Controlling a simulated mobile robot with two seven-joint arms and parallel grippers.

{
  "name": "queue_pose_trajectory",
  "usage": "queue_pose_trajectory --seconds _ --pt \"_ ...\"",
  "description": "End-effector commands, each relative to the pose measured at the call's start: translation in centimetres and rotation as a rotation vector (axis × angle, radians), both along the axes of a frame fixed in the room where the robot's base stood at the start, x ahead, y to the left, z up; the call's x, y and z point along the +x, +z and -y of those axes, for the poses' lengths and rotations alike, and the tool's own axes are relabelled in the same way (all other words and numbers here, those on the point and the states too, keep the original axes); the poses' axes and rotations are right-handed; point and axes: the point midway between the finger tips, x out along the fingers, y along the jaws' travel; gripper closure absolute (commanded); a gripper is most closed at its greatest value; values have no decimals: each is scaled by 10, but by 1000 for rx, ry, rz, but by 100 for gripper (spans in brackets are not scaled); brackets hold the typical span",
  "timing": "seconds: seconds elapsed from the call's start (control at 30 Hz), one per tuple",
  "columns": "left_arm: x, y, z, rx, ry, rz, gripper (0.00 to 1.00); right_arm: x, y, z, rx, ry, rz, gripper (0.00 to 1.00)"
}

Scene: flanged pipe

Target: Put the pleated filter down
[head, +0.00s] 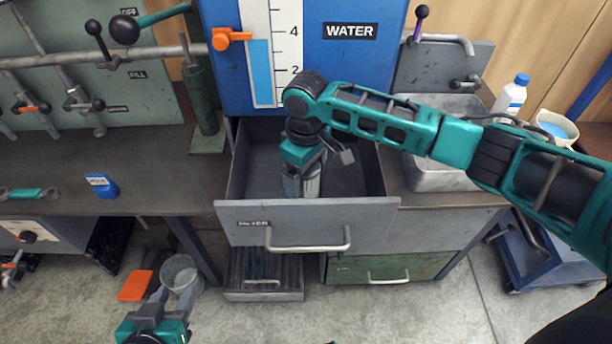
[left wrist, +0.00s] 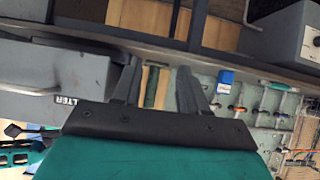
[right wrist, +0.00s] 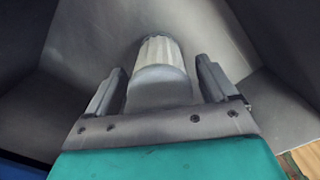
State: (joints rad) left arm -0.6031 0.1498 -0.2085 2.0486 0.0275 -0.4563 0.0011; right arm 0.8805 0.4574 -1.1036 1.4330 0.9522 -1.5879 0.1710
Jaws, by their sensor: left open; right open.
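The pleated filter (right wrist: 160,62) is a pale grey ribbed cylinder inside the open drawer. In the right wrist view it stands between the spread fingers of my right gripper (right wrist: 160,88), with a gap visible on each side. In the head view the filter (head: 310,187) shows just below my right gripper (head: 301,172), partly hidden by it. My right gripper is open and reaches down into the drawer (head: 372,218). My left gripper (head: 163,296) is open and empty, low at the left in front of the bench; its spread fingers also show in the left wrist view (left wrist: 163,88).
A blue WATER tank (head: 350,75) stands behind the drawer. A metal basin (head: 440,178), a white bottle (head: 511,95) and a bowl (head: 555,127) are at the right. Lower drawers (head: 262,293) sit below.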

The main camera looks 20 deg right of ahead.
Motion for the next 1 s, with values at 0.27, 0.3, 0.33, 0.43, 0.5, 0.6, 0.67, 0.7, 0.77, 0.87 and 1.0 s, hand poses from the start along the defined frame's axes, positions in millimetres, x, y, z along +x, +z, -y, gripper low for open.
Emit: queue_pose_trajectory --seconds 0.27,0.3,0.33,0.43,0.5,0.6,0.67,0.7,0.77,0.87,1.0 --pt "1 14 -7 7 17 13 57 1 65 0 0 -1 4 14" --pt "1 13 -8 10 19 12 57 1 73 0 1 -1 3 14" --pt "1 12 -10 13 21 10 57 1 78 0 1 0 3 14" --pt "-1 11 -12 19 23 4 57 0 91 0 1 -1 2 14" --pt "-2 11 -12 19 24 4 57 0 98 0 1 0 1 14" --pt "-2 11 -12 20 23 7 57 0 102 0 1 0 1 14" --pt "-2 11 -12 20 23 8 57 0 103 0 0 0 0 14" --pt "-2 11 -12 20 23 8 57 0 104 0 0 0 0 14" --pt "-3 11 -12 20 23 8 57 0 104 0 0 0 0 14" --pt "-3 10 -12 21 23 7 57 0 103 0 0 0 0 14" --pt "-3 10 -12 22 21 4 57 0 103 0 0 0 0 14"
